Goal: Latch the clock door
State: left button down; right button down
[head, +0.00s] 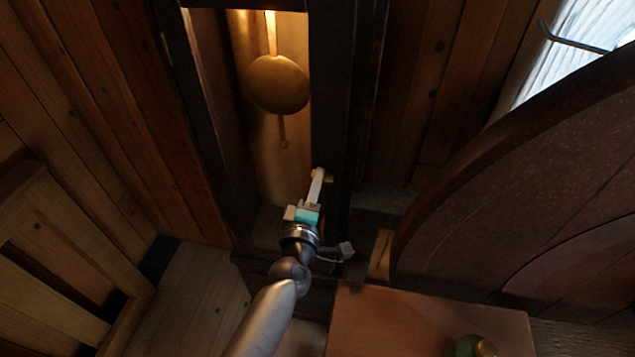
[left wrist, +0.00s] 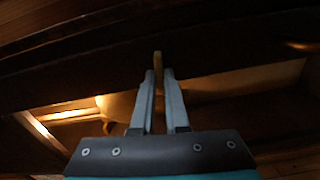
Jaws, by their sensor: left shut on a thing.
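The clock (head: 337,95) stands upright at the centre of the head view, with a dark wooden frame around a tall, warmly lit opening. Inside hangs a round brass pendulum (head: 277,84). A small brass latch (head: 325,177) sits low on the frame's right upright. My left gripper (head: 319,175) reaches up to it from below. In the left wrist view, the two grey fingers (left wrist: 160,80) are close together with the brass latch piece (left wrist: 158,60) pinched between their tips. The fingers hide part of the latch. I cannot tell whether the door is fully closed. My right gripper is not in view.
A brown-topped table (head: 420,318) with a dark round object (head: 466,347) stands at the lower right. A large curved wooden disc (head: 530,190) fills the right side. A wooden slatted piece (head: 60,255) is at the left. Bare floorboards (head: 195,295) show at the lower left.

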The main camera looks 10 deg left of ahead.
pick_arm(q)
jog(key=shift+f+n, duration=0.1)
jog(key=shift+n, duration=0.5)
jog(key=c, duration=0.9)
grip_release()
jog(key=shift+c, duration=0.2)
jog(key=s+b, duration=0.1)
jog(key=s, duration=1.4)
jog(key=shift+b, duration=0.35)
jog(key=shift+s, duration=0.1)
